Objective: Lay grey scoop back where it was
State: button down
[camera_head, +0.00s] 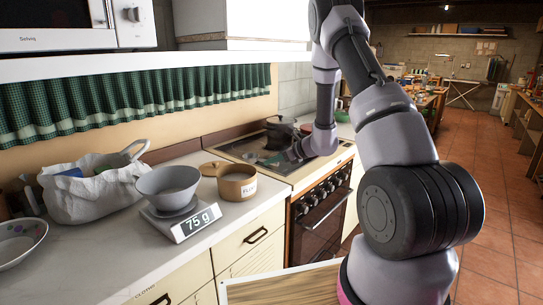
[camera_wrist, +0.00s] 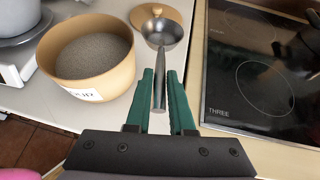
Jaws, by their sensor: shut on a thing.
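The grey scoop (camera_wrist: 164,34) shows in the wrist view, its round bowl pointing away and its handle running back toward me. My gripper (camera_wrist: 162,88) is shut on the scoop's handle, between its green fingers. The scoop appears over the strip of counter between the flour canister and the stove; I cannot tell whether it touches the counter. The tan flour canister (camera_wrist: 92,60) is open, with grey-looking powder inside, left of the scoop. It also stands in the head view (camera_head: 237,186). In the head view my gripper (camera_head: 282,158) is small above the stove's near side, and the scoop is hard to make out.
A wooden lid (camera_wrist: 178,14) lies just beyond the scoop's bowl. The scale (camera_head: 190,224) reads 75 g and carries a grey bowl (camera_head: 168,182). A dark pot (camera_head: 280,134) stands on the stove (camera_head: 240,150). A crumpled white bag (camera_head: 95,196) sits at the left.

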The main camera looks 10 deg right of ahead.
aim_at(272, 184)
jog(key=shift+f, duration=2.9)
jog(key=shift+f, duration=0.5)
jog(key=c, duration=0.7)
grip_release()
jog(key=shift+o, duration=0.3)
jog(key=shift+o, duration=1.3)
jog(key=shift+r, duration=4.45)
